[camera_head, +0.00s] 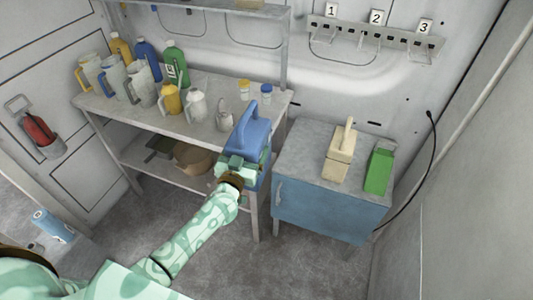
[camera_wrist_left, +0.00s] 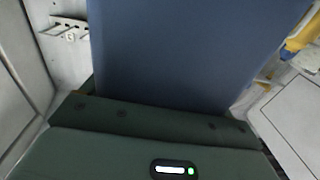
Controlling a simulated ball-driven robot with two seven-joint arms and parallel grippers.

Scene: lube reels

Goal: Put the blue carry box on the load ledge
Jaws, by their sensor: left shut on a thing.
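The blue carry box (camera_head: 249,133), with a raised handle on top, is upright at the end of my left arm, in front of the workbench's right end. My left gripper (camera_head: 238,166) is shut on its near side. In the left wrist view the blue box (camera_wrist_left: 180,50) fills the upper middle, directly against the dark gripper body (camera_wrist_left: 150,140); the fingertips are hidden. No surface is marked as the load ledge, so I cannot tell which one it is. My right gripper is not in view.
The grey workbench (camera_head: 205,123) holds several jugs, bottles and cans. Right of the box stands a blue cabinet (camera_head: 322,212); its top carries a cream box (camera_head: 338,160) and a green box (camera_head: 379,171), with bare room at left. A numbered rack (camera_head: 372,38) is on the wall.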

